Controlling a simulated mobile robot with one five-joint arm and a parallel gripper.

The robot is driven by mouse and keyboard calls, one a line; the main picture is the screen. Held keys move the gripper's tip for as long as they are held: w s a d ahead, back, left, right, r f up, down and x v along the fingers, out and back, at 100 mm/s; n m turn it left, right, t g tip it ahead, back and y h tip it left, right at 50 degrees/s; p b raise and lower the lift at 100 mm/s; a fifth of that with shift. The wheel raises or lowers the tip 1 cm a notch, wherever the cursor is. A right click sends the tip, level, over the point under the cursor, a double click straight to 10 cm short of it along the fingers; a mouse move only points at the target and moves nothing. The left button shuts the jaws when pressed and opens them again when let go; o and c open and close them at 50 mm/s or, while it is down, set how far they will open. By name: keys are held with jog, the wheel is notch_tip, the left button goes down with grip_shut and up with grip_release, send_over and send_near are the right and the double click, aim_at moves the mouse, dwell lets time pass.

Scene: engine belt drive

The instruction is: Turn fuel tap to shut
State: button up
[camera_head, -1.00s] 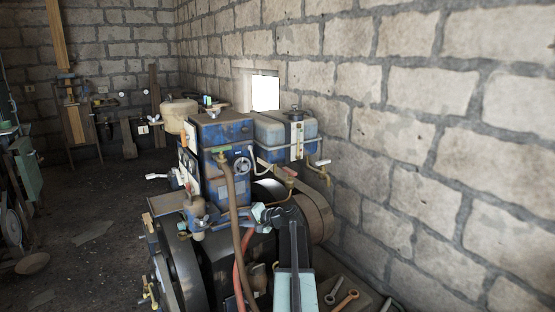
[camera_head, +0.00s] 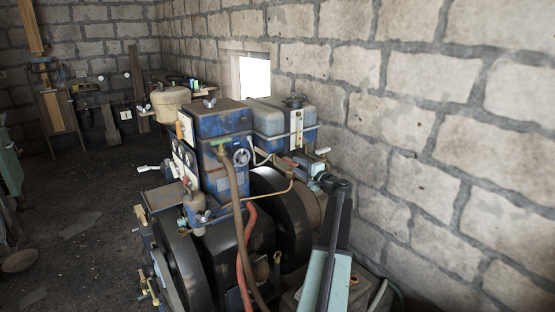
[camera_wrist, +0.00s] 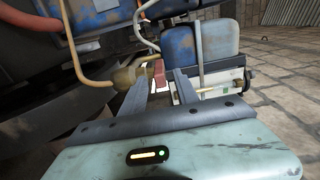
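The fuel tap shows in the wrist view as a brass body (camera_wrist: 130,74) at the end of a thin brass pipe, with a red handle (camera_wrist: 158,75) beside it. My gripper (camera_wrist: 163,74) is open, its two dark fingers apart, with the red handle in view between the tips. I cannot tell whether either finger touches it. In the head view my gripper (camera_head: 317,175) is at the lower right of the blue-and-grey fuel tank (camera_head: 273,121), and the brass fitting (camera_head: 290,176) is just left of it. The handle's exact angle is unclear there.
The blue engine housing (camera_head: 223,122) stands left of the tank. A brown hose (camera_head: 236,215), a red hose (camera_head: 247,235) and a black flywheel (camera_head: 285,210) lie below. The block wall (camera_head: 430,150) is close on the right. Open floor (camera_head: 80,225) lies at left.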

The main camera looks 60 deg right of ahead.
aim_at(286, 158)
jog(key=x, duration=0.8)
jog(key=shift+w+a, duration=0.1)
grip_shut()
